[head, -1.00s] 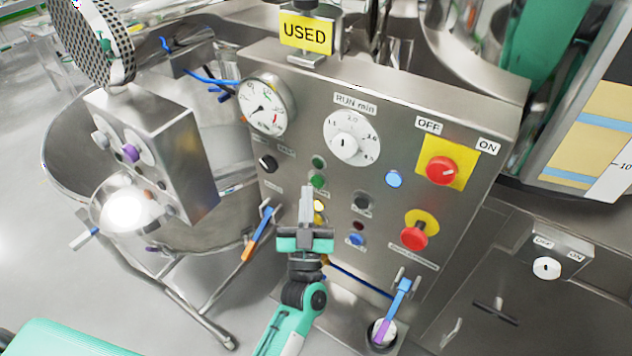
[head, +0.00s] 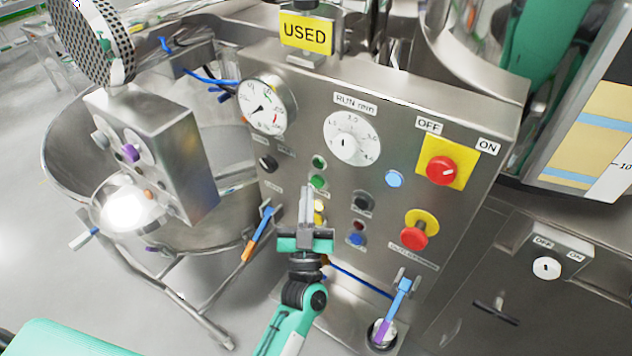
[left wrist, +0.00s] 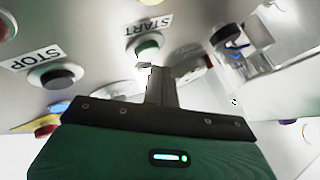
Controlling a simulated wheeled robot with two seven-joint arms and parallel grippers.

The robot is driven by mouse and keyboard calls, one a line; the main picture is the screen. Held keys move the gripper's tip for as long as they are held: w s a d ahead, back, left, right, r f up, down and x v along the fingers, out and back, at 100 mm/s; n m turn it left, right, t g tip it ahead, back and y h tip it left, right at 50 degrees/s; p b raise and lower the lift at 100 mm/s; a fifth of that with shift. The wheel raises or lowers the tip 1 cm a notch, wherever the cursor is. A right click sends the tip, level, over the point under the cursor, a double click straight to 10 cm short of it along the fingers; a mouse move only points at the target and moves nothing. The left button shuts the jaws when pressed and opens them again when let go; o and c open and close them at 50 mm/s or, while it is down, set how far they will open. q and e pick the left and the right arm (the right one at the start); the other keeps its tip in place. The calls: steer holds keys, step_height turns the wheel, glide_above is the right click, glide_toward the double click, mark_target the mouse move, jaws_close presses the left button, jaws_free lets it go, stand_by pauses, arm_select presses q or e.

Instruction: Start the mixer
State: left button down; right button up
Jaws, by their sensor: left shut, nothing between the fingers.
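The mixer's steel control panel (head: 290,72) fills the middle of the head view. A green button (head: 318,181) sits on its lower left part. In the left wrist view a green button (left wrist: 148,47) stands beside an upside-down START label (left wrist: 150,24). A dark button (left wrist: 57,76) with a STOP label (left wrist: 38,57) is left of it. My left gripper (head: 306,192) is shut and empty, its fingers pointing at the panel just below the green button. In the left wrist view its fingertips (left wrist: 157,72) are close to the START button; I cannot tell whether they touch. My right gripper is out of view.
The panel also bears a gauge (head: 266,106), a RUN min dial (head: 345,142), a red rotary switch (head: 440,170), a red mushroom button (head: 413,237) and a lit blue lamp (head: 394,180). A yellow USED sign (head: 306,33) stands on top. A steel box (head: 165,150) is at left.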

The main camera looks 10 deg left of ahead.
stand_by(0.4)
arm_select(q)
steer(key=shift+w+d, duration=0.15)
steer(key=shift+w, duration=0.3)
